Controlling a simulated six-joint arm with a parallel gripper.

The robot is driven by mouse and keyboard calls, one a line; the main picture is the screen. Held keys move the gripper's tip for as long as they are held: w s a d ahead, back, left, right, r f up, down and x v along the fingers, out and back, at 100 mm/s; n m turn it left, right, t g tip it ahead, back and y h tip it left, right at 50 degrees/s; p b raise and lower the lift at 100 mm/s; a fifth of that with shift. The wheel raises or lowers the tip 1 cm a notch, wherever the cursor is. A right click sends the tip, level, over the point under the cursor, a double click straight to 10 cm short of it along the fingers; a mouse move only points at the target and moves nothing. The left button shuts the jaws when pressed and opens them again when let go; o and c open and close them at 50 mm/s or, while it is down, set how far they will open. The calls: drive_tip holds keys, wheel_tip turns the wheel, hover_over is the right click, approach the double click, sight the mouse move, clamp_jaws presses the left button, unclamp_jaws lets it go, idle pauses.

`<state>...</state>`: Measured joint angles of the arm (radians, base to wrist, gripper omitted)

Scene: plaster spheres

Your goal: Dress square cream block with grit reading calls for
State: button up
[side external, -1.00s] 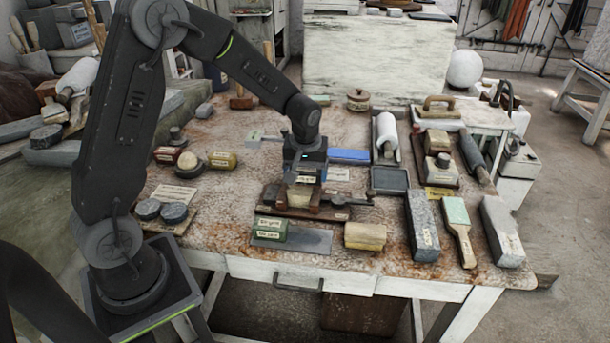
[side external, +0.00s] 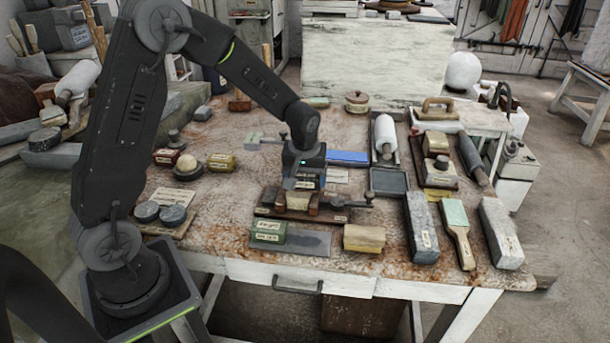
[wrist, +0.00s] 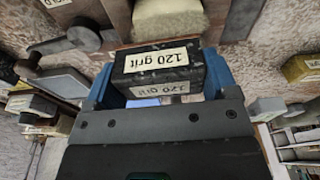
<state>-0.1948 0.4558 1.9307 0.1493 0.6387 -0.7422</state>
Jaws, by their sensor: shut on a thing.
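My gripper (side external: 303,180) is shut on a dark block labelled "120 grit" (wrist: 155,62); its blue fingers (wrist: 158,78) press the block's two ends in the wrist view. The cream block (side external: 298,200) sits in a dark brown clamp-like holder (side external: 330,213) on the bench, directly below my gripper. In the wrist view the cream block (wrist: 168,18) lies just beyond the held grit block. Whether the two touch is not clear. In the side view my gripper mostly hides the grit block.
A green labelled block (side external: 268,231) stands on a grey plate (side external: 308,243) in front, beside a yellowish block (side external: 364,238). Small cards lie left (side external: 173,195) and right (side external: 337,175), unreadable.

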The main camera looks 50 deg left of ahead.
drive_tip(key=shift+f, duration=0.1)
drive_tip(key=shift+w+d, duration=0.75)
drive_tip(key=shift+w, duration=0.1)
drive_tip(key=shift+s+a+f, duration=0.1)
drive_tip(key=shift+s+a, duration=1.45)
drive_tip(key=shift+s, duration=0.15)
idle(1.1)
drive_tip(key=shift+w+d, duration=0.1)
drive_tip(key=shift+w+d+r, duration=0.7)
drive_tip(key=shift+w+r, duration=0.05)
drive_tip(key=shift+r, duration=0.1)
